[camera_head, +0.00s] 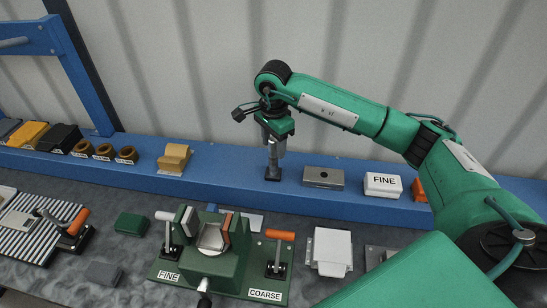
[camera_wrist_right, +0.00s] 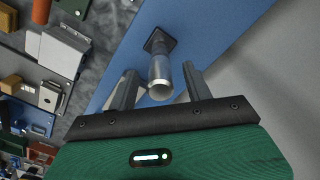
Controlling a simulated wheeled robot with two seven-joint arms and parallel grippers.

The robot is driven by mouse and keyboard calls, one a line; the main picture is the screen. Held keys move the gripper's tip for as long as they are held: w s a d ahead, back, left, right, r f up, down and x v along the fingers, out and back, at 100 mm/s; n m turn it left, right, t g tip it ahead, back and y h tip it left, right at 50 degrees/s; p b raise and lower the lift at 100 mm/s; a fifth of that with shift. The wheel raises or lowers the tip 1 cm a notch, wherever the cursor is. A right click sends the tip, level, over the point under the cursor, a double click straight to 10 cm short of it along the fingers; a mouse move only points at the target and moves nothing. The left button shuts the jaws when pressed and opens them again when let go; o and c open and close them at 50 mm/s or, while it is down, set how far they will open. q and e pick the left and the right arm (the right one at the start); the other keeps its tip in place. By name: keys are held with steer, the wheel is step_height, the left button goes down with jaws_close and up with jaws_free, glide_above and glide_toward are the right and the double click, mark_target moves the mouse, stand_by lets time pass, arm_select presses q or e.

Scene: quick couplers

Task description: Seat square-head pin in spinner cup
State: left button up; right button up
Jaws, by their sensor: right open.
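A silver cylindrical pin (camera_wrist_right: 159,72) with a black square head (camera_wrist_right: 158,41) stands on the blue shelf, head down. In the head view the black square head (camera_head: 272,173) rests on the shelf with the shaft rising from it. My right gripper (camera_head: 274,147) is above the shelf, pointing down, with its fingers apart on either side of the shaft. In the right wrist view the gripper (camera_wrist_right: 160,76) is open and a gap shows beside the shaft. A round metal cup-like part (camera_head: 211,238) sits in the green vise; I cannot tell if it is the spinner cup. My left gripper is out of view.
A metal block (camera_head: 323,178) and a white FINE block (camera_head: 383,185) stand right of the pin on the shelf (camera_head: 225,165). A tan block (camera_head: 174,158) and several brown rings are to the left.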

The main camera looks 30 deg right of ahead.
steer(key=shift+f, duration=0.65)
jaws_close()
steer(key=shift+r, duration=0.15)
stand_by(0.8)
